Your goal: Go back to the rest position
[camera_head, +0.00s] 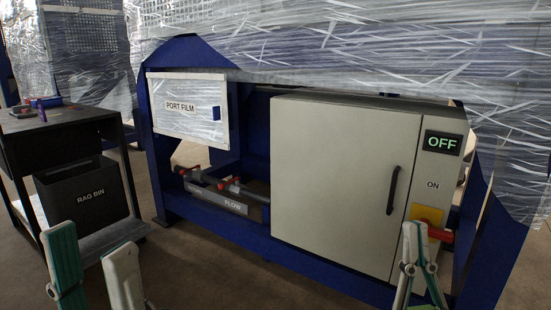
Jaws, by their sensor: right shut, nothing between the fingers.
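My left gripper (90,241) is at the lower left of the head view, its two pale fingers with green pads standing apart, with nothing between them. My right gripper (415,230) is at the lower right, its fingertips together and empty. It shows in front of the lower right part of the grey cabinet (330,175), near the red handle (441,235) on its yellow plate (428,215). I cannot tell whether it touches the cabinet. The cabinet door is closed, and the display (442,143) reads OFF. The wrists and arms are cut off by the bottom edge.
A blue frame (215,228) holds the cabinet, a PORT FILM panel (188,106) and a pipe with a FLOW label (232,206). A black table (60,122) with a RAG BIN (92,193) stands left. Clear wrap (350,45) hangs above. Floor shows between table and frame.

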